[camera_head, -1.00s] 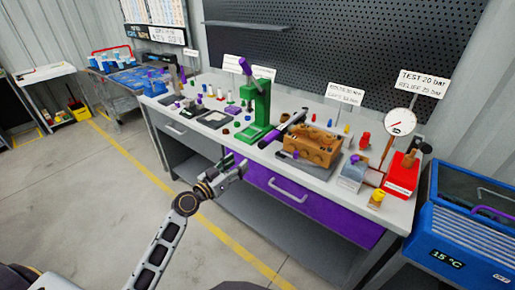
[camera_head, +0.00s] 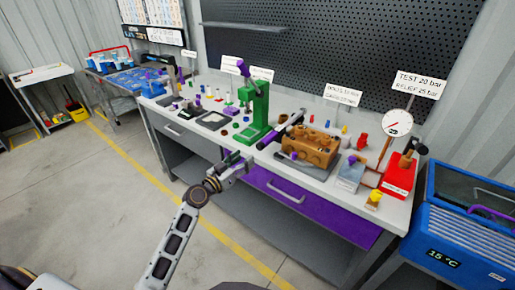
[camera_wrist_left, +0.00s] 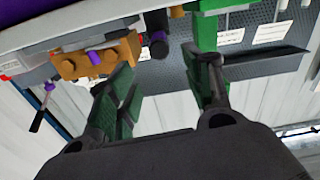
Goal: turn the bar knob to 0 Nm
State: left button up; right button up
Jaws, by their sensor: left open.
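My left gripper (camera_head: 241,168) is open and empty at the bench's front edge, in front of the green press. In the left wrist view its two fingers (camera_wrist_left: 162,85) are spread wide with nothing between them. A dark bar-shaped tool (camera_head: 279,131) with a purple part lies on the bench between the green press and the orange pump block. A dark round end (camera_wrist_left: 157,46), seemingly of this tool, shows beyond the fingers in the wrist view, apart from them. I cannot make out a bar knob or a Nm scale clearly. My right gripper is not in view.
The green press (camera_head: 255,112) stands left of the tool, the orange pump block (camera_head: 311,146) right of it. A pressure gauge (camera_head: 398,122) and red unit (camera_head: 400,177) stand farther right. A purple drawer (camera_head: 310,208) is below. The floor in front is clear.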

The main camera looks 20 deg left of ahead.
aim_at(258, 147)
pick_arm(q)
jog(key=shift+p+x, duration=0.35)
jog(key=shift+x, duration=4.4)
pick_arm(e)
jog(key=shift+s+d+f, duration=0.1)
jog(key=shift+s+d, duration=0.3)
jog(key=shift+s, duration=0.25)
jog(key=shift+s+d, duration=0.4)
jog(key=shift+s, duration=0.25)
pick_arm(q)
jog(key=shift+f, duration=0.1)
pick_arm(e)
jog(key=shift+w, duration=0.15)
pick_arm(q)
jog(key=c, duration=1)
